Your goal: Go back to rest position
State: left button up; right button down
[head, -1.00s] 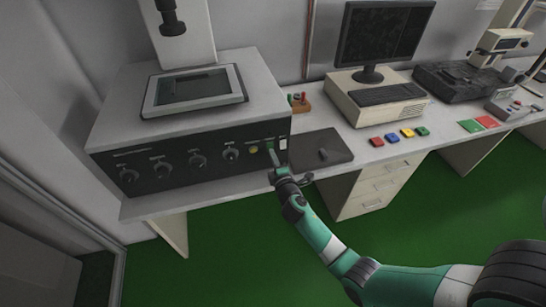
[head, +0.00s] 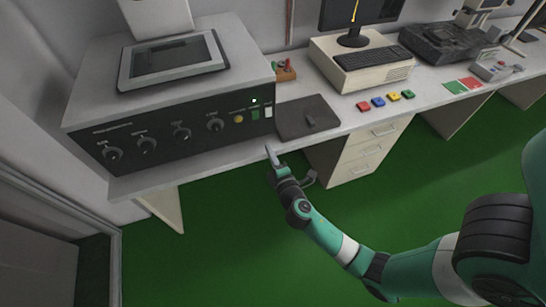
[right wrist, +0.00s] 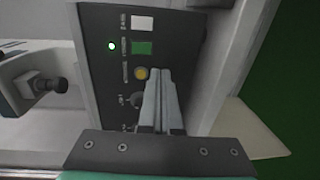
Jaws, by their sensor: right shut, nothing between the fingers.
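My right gripper (head: 271,153) is shut and empty. In the head view it is by the front edge of the bench, below the right end of the testing machine's black front panel (head: 180,138). In the right wrist view the closed fingers (right wrist: 162,98) point toward that panel, which has a green button (right wrist: 142,48), a white switch (right wrist: 141,22), a yellow button (right wrist: 141,73) and a lit green lamp (right wrist: 111,45). The fingertips appear apart from the panel. My left gripper is in neither view.
A dark grey plate (head: 304,117) lies on the bench beside the machine. Four-coloured buttons (head: 392,97), a beige computer (head: 359,62) and a drawer unit (head: 366,152) are to the right. The green floor (head: 240,240) in front of the bench is clear.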

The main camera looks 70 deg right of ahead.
jog(key=v, duration=0.2)
jog(key=shift+s+a+f, duration=0.15)
jog(key=shift+a+f, duration=0.05)
jog(key=shift+f, duration=0.05)
dwell(0.4)
